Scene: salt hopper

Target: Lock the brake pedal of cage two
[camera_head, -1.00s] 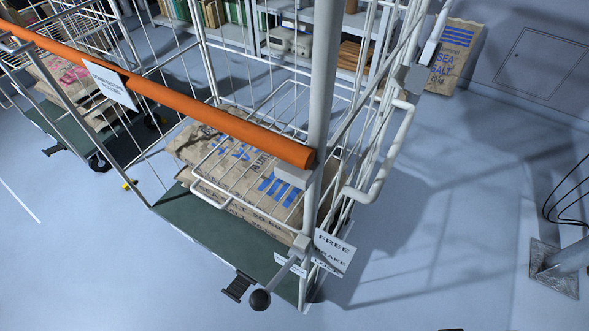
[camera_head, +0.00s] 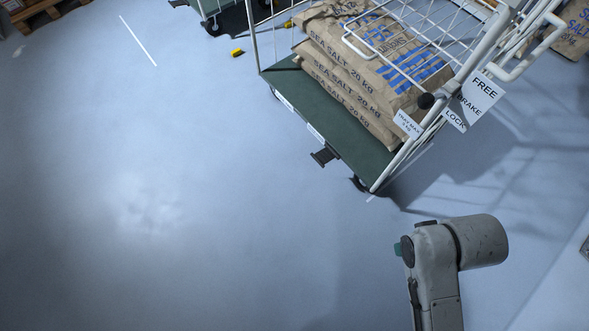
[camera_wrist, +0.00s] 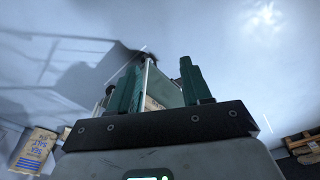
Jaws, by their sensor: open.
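A white wire cage with a green base (camera_head: 262,80) stands at the upper right in the head view, loaded with salt sacks. A small black pedal (camera_head: 324,156) sticks out from its near base edge; I cannot tell whether it is up or down. No cage number is readable. My gripper (camera_wrist: 158,82) shows two spread green fingers in the wrist view, open and empty, with part of the cage beyond them. My arm is below the cage in the head view, apart from it.
Salt sacks (camera_head: 350,85) lie stacked on the base. Another cage's base (camera_head: 208,8) shows at the top edge, with a yellow piece (camera_head: 237,53) on the floor near it. A wooden pallet (camera_head: 38,12) is at the top left. The floor left of the cage is clear.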

